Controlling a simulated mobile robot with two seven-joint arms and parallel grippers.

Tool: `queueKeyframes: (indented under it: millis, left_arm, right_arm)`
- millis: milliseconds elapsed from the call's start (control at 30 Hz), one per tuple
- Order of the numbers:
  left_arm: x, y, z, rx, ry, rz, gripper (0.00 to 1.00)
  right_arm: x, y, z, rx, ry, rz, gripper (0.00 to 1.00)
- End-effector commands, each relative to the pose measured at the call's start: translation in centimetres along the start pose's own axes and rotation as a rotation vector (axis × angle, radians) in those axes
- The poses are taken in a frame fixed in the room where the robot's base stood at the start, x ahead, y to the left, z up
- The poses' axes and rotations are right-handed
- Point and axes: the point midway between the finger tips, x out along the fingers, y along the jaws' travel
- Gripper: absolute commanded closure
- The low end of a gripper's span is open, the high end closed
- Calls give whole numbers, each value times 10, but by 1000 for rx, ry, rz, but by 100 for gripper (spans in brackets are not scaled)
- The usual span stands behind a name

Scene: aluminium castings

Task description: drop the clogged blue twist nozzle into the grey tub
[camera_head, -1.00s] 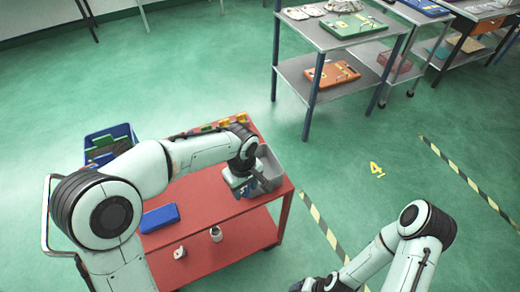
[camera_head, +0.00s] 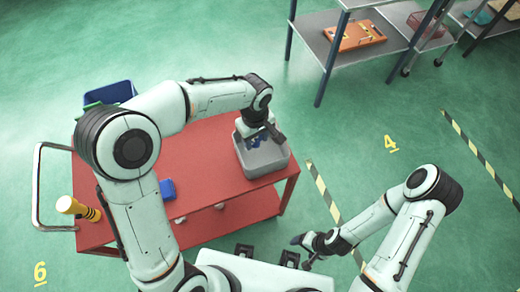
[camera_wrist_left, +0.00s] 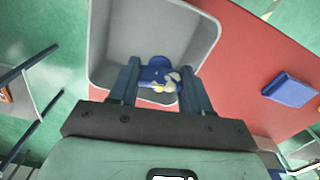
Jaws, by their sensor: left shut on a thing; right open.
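The red trolley (camera_head: 215,200) carries the grey tub (camera_head: 266,166) at its right end. My left gripper (camera_head: 262,138) reaches in over the tub. In the left wrist view, my left gripper (camera_wrist_left: 159,90) is shut on the blue twist nozzle (camera_wrist_left: 157,74), which shows whitish and yellow patches. The nozzle appears over the grey tub's inside (camera_wrist_left: 145,30), within its rim; its height above the floor of the tub is hard to tell. My right gripper (camera_head: 303,242) is open and empty, low in front of the trolley, well away from the tub.
A small blue box (camera_head: 167,189) lies on the trolley, left of the tub. A blue bin (camera_head: 110,92) is behind. A shelf with an orange tray (camera_head: 355,36) stands at the back right. Green floor separates them.

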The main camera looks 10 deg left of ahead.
Motion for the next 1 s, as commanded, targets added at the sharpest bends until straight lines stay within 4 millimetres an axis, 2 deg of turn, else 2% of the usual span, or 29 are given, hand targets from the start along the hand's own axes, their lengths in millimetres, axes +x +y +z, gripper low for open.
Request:
queueKeyframes:
  millis: [33,133,467,500,567,867,1000]
  left_arm:
    - [11,-1,1,0,-2,-3,81]
    - [19,-1,1,0,-1,-2,81]
    - [21,0,0,0,1,1,81]
    - [21,0,0,0,1,1,42]
    - [21,0,0,0,1,1,22]
    - [20,0,0,1,1,1,22]
    - [9,1,-1,1,2,3,22]
  right_arm:
    - [7,4,3,2,-5,2,22]
    - [12,6,5,3,-8,3,22]
    - [13,6,6,3,-8,3,22]
    - [13,6,6,3,-8,3,22]
    - [13,6,6,3,-8,3,22]
    - [13,6,6,3,-8,3,22]
    - [12,6,5,3,-7,3,22]
